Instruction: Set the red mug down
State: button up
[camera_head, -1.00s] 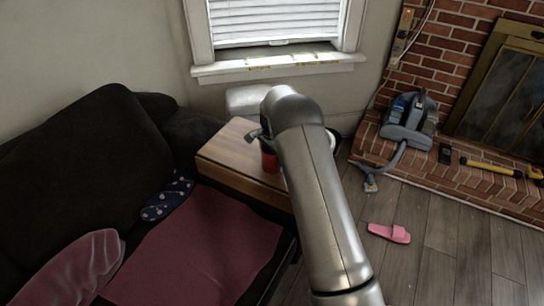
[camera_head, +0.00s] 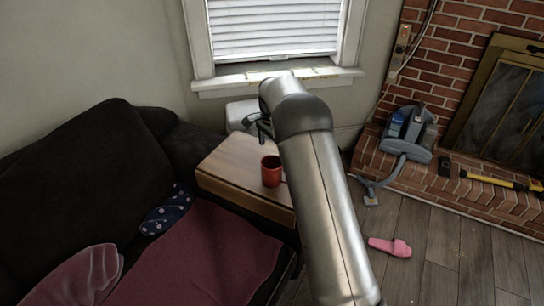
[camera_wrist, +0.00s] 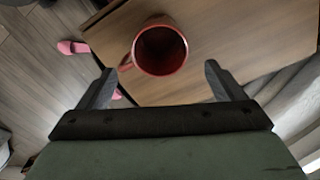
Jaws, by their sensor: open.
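The red mug (camera_head: 271,172) stands upright on the wooden side table (camera_head: 232,169), near the table's right part. In the wrist view the mug (camera_wrist: 160,47) is seen from above with its dark, empty-looking inside and its handle to the left. My gripper (camera_wrist: 158,80) is open and empty, with the mug apart from it, just beyond the fingertips. In the head view my gripper (camera_head: 254,122) is above and behind the mug, partly hidden by my arm.
A dark sofa (camera_head: 75,160) with a red blanket (camera_head: 205,260) and a blue patterned cushion (camera_head: 167,209) stands at the left. A pink slipper (camera_head: 390,246) lies on the floor. A vacuum cleaner (camera_head: 408,135) and a yellow-handled tool (camera_head: 490,179) are on the brick hearth.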

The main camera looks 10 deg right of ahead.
jog(key=s+d+r+n, duration=0.1)
jog(key=s+r+n, duration=0.3)
jog(key=s, duration=0.6)
jog(key=s+d+r+n, duration=0.1)
jog(key=s+r+n, duration=0.1)
jog(key=s+r, duration=0.6)
jog(key=s+f+n, duration=0.2)
jog(key=s+n, duration=0.1)
jog(key=s, duration=0.9)
jog(key=s+f+n, duration=0.1)
jog(key=s+n, duration=0.2)
jog(key=s, duration=1)
jog(key=shift+s+f, duration=0.15)
jog(key=shift+f, duration=0.25)
